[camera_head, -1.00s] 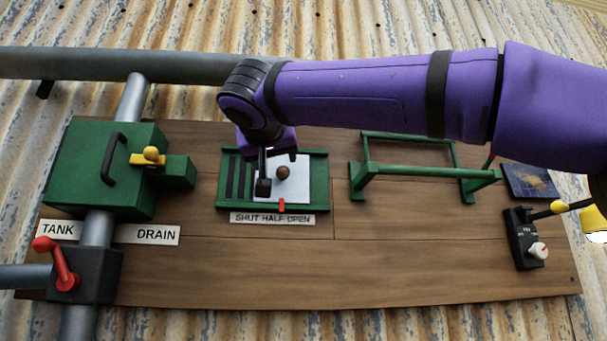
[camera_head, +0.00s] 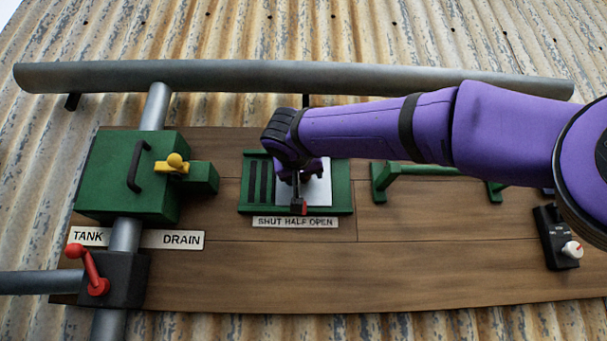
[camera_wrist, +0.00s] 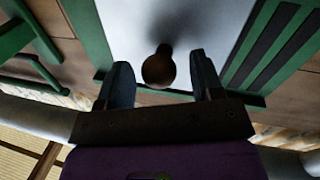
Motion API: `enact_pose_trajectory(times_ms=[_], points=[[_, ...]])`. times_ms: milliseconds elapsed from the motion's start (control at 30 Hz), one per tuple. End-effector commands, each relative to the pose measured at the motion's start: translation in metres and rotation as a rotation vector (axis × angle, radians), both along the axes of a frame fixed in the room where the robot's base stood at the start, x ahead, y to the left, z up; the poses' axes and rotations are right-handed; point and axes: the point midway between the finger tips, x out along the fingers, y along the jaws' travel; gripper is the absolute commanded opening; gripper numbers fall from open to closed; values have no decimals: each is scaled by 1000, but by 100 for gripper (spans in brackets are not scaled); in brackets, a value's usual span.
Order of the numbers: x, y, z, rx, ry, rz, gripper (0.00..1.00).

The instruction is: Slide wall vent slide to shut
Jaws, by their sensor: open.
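The wall vent slide is a white plate (camera_head: 322,190) in a green frame (camera_head: 342,209), above a label (camera_head: 296,222) reading SHUT HALF OPEN. Dark slots (camera_head: 258,182) are bare at the frame's left. A red pointer (camera_head: 304,207) stands above the label between HALF and OPEN. My gripper (camera_head: 297,200) is in front of the plate and hides the knob in the head view. In the wrist view the round brown knob (camera_wrist: 158,70) lies between the spread fingers of my gripper (camera_wrist: 161,64), with a gap visible on each side.
A green box (camera_head: 110,180) with a yellow handle (camera_head: 176,163) and a red lever (camera_head: 92,270) are at left. A green rail (camera_head: 425,170) and a black switch box (camera_head: 553,240) are at right. A grey pipe (camera_head: 230,76) runs above. The lower board is clear.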

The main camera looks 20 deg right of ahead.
Motion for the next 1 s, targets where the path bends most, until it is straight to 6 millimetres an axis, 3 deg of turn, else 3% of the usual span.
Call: enact_pose_trajectory(times_ms=[267,500,533,733,1000], points=[[1,-1,0,0,0,-1,58],[0,-1,0,0,0,-1,3],[1,-1,0,0,0,-1,0],[5,12,0,-2,1,0,0],[22,64,1,-2,-1,1,0]])
